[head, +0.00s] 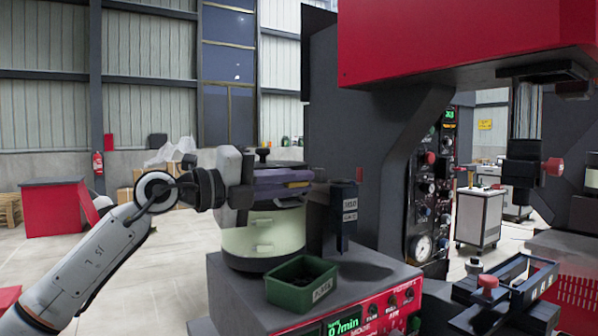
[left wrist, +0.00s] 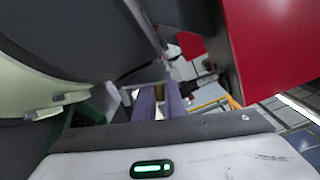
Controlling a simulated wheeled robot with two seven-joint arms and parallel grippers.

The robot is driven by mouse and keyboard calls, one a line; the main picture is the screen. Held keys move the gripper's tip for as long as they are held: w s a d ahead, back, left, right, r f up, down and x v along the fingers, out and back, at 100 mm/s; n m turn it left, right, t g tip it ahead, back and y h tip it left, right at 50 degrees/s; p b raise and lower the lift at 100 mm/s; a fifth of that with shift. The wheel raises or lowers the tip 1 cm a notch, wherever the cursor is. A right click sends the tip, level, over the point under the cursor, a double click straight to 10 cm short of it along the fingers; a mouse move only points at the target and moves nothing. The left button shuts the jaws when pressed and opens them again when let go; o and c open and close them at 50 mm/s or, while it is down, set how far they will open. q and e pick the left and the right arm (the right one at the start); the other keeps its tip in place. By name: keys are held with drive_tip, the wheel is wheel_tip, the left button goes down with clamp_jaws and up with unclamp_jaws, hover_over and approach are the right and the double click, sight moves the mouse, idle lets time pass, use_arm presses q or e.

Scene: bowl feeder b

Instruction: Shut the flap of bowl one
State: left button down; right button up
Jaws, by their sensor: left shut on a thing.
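Bowl one appears to be the pale green round bowl (head: 262,240) with dark bands, standing on the grey top of the red machine; its side also shows in the left wrist view (left wrist: 30,88). A dark lid-like part, which looks like the flap (head: 276,164), lies over the bowl's top. My left gripper (head: 302,178), with purple fingers, reaches across the bowl's upper edge from the left. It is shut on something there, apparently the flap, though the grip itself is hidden. The purple fingers (left wrist: 160,103) also show in the left wrist view. My right gripper is not in view.
A green bin (head: 302,281) stands in front of the bowl. A dark upright box (head: 343,215) stands close on its right. A dark machine column and red overhead housing (head: 460,40) rise at the right. Open floor lies at the left.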

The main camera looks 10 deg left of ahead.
use_arm(q)
drive_tip(key=shift+w+a+r+n+p, duration=0.15)
drive_tip(key=shift+n+p, duration=0.35)
drive_tip(key=shift+n, duration=0.05)
drive_tip(key=shift+w+a+r+n+p, duration=0.1)
drive_tip(key=shift+w+a+n+p, duration=0.05)
drive_tip(key=shift+n+p, duration=0.4)
drive_tip(key=shift+w+a+f+n+p, duration=0.15)
drive_tip(key=shift+w+a+n+p, duration=0.05)
drive_tip(key=shift+n+p, duration=0.55)
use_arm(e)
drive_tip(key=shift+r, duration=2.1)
use_arm(q)
drive_tip(key=c, duration=2.1)
unclamp_jaws()
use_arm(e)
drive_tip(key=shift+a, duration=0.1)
use_arm(q)
drive_tip(key=shift+s+a, duration=0.1)
drive_tip(key=shift+s+a+f+b, duration=0.15)
drive_tip(key=shift+s+a+b, duration=0.05)
drive_tip(key=shift+a+b, duration=0.1)
drive_tip(key=shift+b+v, duration=1.2)
drive_tip(key=shift+v, duration=3.5)
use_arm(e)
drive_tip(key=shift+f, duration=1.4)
